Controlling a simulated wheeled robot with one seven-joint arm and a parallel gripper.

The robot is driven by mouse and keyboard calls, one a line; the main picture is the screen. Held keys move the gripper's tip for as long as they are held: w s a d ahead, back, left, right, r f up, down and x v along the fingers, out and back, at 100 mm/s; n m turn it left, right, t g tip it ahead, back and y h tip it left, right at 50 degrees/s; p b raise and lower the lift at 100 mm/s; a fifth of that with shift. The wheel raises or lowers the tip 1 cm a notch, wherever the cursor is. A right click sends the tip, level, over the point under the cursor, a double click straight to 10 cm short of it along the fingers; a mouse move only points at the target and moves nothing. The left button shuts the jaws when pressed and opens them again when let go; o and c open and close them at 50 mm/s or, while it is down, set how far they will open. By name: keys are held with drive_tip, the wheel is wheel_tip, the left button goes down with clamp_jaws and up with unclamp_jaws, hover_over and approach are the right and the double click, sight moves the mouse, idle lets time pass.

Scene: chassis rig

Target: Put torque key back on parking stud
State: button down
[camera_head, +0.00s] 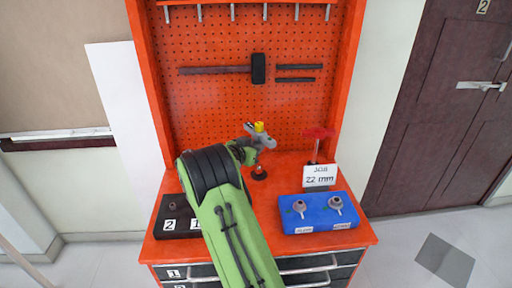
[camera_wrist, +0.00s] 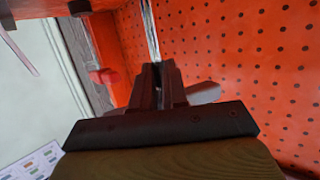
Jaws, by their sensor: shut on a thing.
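My gripper (camera_head: 254,138) is at the end of my green arm, above the middle of the orange bench. It is shut on the torque key (camera_head: 260,127), whose yellow top and grey part show at the fingers. In the wrist view, my gripper (camera_wrist: 158,72) has its fingers close together, and a grey rounded part (camera_wrist: 204,92) sticks out to their right. A short dark post with a reddish base, which looks like the parking stud (camera_head: 259,173), stands on the bench below the gripper. The key appears raised above it, with a gap between. The key's lower end is hard to make out.
A red T-handled tool (camera_head: 318,133) stands at the right, behind a "22 mm" sign (camera_head: 320,176). A blue block (camera_head: 318,213) with two sockets sits in front. A black numbered block (camera_head: 174,221) is left of my arm. The pegboard (camera_head: 215,110) rises close behind.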

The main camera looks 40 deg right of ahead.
drive_tip(key=c, duration=1.1)
unclamp_jaws()
drive_tip(key=p+v, duration=0.1)
drive_tip(key=v, duration=1.4)
drive_tip(key=shift+s+a, duration=0.1)
drive_tip(key=shift+a, duration=0.3)
drive_tip(key=s+a+r+n+t+y+p, duration=0.1)
drive_tip(key=s+a+r+n+y+p, duration=0.3)
drive_tip(key=s+a, duration=0.3)
drive_tip(key=s+a+r+n+y+p, duration=0.4)
drive_tip(key=s+a+r+n+y, duration=0.1)
drive_tip(key=s, duration=0.4)
drive_tip(key=s+a+r+n+t+y+p, duration=0.1)
drive_tip(key=s+a+r+n+y+p, duration=0.3)
drive_tip(key=s+a, duration=0.4)
drive_tip(key=shift+s+a+r+n+t+y, duration=0.15)
drive_tip(key=shift+a+r+n+y, duration=0.15)
drive_tip(key=shift+a+n, duration=0.3)
drive_tip(key=shift+a+r+n+t+y, duration=0.15)
drive_tip(key=shift+a+r+n+y, duration=0.25)
drive_tip(key=shift+n, duration=0.3)
